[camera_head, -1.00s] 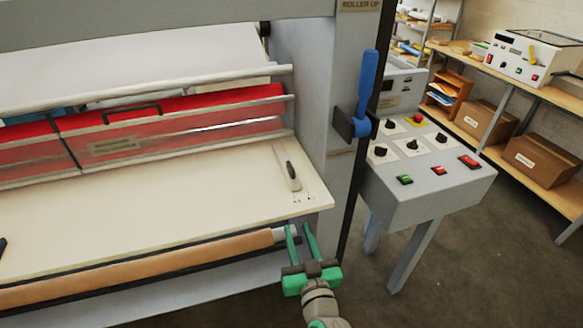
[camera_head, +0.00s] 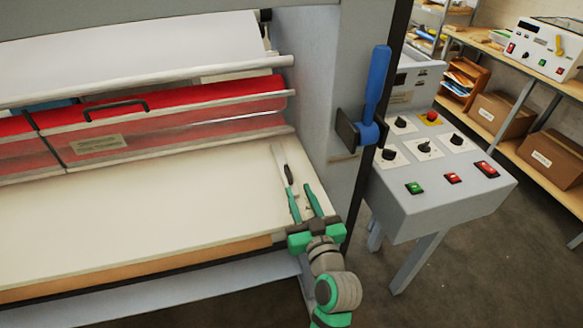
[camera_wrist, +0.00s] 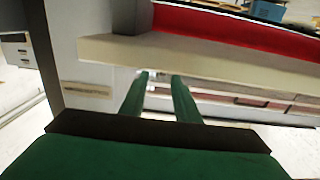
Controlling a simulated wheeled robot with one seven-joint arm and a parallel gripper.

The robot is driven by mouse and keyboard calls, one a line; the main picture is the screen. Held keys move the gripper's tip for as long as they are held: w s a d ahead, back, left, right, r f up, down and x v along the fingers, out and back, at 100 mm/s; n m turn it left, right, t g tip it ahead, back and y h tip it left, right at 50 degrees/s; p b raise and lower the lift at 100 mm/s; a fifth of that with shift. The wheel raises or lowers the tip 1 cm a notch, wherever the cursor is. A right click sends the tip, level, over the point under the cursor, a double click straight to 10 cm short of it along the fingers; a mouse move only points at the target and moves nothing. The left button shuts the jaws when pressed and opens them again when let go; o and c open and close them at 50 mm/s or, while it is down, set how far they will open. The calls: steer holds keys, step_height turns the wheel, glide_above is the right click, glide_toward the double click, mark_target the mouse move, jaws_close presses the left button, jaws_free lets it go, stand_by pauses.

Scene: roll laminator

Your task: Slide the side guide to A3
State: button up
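The side guide (camera_head: 282,168) is a slim pale bar with a dark grip on top, lying on the right part of the feed table in the head view. My gripper (camera_head: 302,188) is at the table's front right corner, its green fingers pointing toward the guide's near end. In the picture the left finger lies close beside or over that end; contact cannot be told. The fingers are apart with nothing visibly held. In the wrist view both fingers (camera_wrist: 160,74) show with a small gap; the guide cannot be made out there. The size marks near the guide are not readable.
The cream feed table (camera_head: 120,220) is clear to the left. A red guard (camera_head: 180,115) crosses behind it. The machine's grey side post (camera_head: 325,110) with a blue lever (camera_head: 375,85) stands close on the right, beside a control box (camera_head: 440,200).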

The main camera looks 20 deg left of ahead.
mark_target(285, 166)
steer(key=x, duration=0.5)
steer(key=a+x, duration=0.1)
steer(key=x, duration=0.1)
steer(key=shift+a, duration=0.1)
steer(key=shift+w+a, duration=0.3)
steer(key=shift+w, duration=0.3)
steer(key=shift+c, duration=0.6)
jaws_close()
